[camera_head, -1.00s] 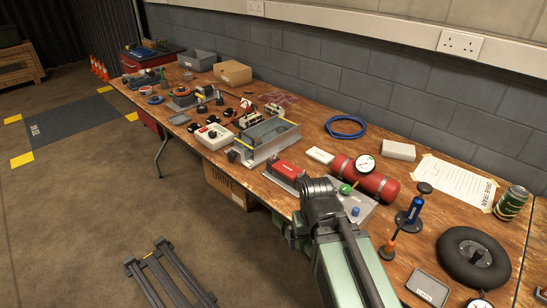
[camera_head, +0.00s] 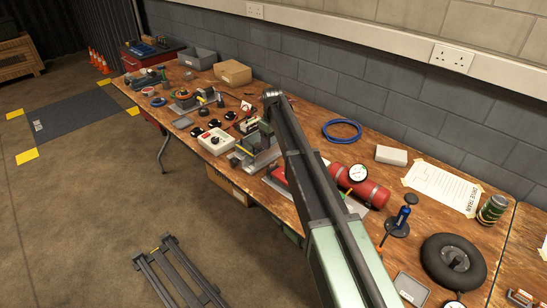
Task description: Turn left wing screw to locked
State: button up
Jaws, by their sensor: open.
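I cannot make out the left wing screw or its position. A grey metal fixture (camera_head: 266,161) with a yellow strip stands mid-bench, and my arm covers its right part. A small dark part (camera_head: 233,160) sits at its near left corner; I cannot tell whether it is a wing screw. My arm rises from the bottom of the picture and reaches over the bench to the right of the fixture. My gripper cannot be made out; the arm's far end shows no fingers.
A red cylinder with a gauge (camera_head: 371,193), a blue cable ring (camera_head: 342,130) and a black wheel (camera_head: 453,262) lie to the right. A cardboard box (camera_head: 232,72) stands near the wall.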

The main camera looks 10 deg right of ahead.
aim_at(274, 163)
jog(key=f+b, duration=1.1)
jog(key=shift+s, duration=0.25)
jog(key=shift+r, duration=0.15)
jog(key=c, duration=0.9)
